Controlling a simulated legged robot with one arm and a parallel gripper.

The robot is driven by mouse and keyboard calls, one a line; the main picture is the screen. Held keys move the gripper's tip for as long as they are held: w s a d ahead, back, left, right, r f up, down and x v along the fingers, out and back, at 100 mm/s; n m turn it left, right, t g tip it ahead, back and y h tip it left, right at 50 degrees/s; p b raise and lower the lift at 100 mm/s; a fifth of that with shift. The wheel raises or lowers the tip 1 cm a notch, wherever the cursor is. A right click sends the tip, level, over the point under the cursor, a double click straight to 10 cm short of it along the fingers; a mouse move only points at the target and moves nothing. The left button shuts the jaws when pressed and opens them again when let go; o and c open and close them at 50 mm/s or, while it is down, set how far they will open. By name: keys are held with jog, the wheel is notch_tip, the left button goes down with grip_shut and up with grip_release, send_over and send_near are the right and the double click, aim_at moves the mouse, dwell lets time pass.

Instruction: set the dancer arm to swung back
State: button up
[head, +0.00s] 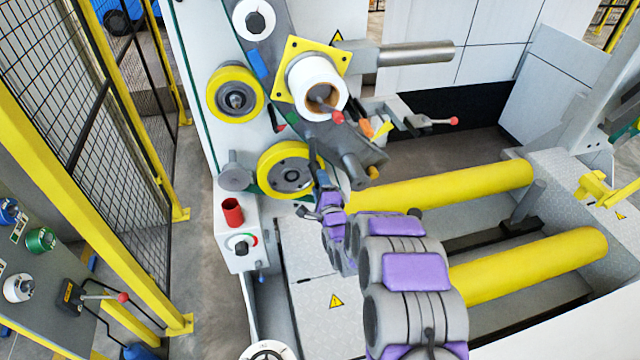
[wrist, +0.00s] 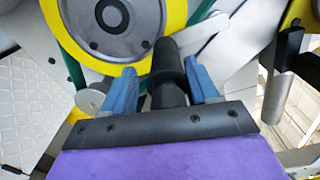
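In the wrist view, a black cylindrical handle (wrist: 166,62) stands in front of a yellow-rimmed wheel (wrist: 176,15). A light grey bar (wrist: 208,30) shows behind it to the right; I cannot tell for sure whether this is the dancer arm. My gripper (wrist: 161,86) has its two blue fingers apart, one on each side of the handle. A gap shows at the left finger; the right finger looks close to the handle, contact unclear.
A dark grey arm (head: 350,142) and a white roll (head: 312,84) on a yellow plate are above my gripper. Two yellow rollers (head: 445,187) lie to the right. A yellow-framed fence (head: 125,160) bounds the left.

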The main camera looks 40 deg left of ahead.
jog(key=shift+r, duration=0.15)
dwell(0.3)
jog(key=shift+s+d, duration=0.1)
jog(key=shift+d, duration=0.1)
jog(key=p+v, duration=0.1)
jog(key=v, duration=1.5)
jog(key=shift+s+d+f, duration=0.15)
jog(key=shift+d+f, duration=0.05)
jog(key=shift+d, duration=0.1)
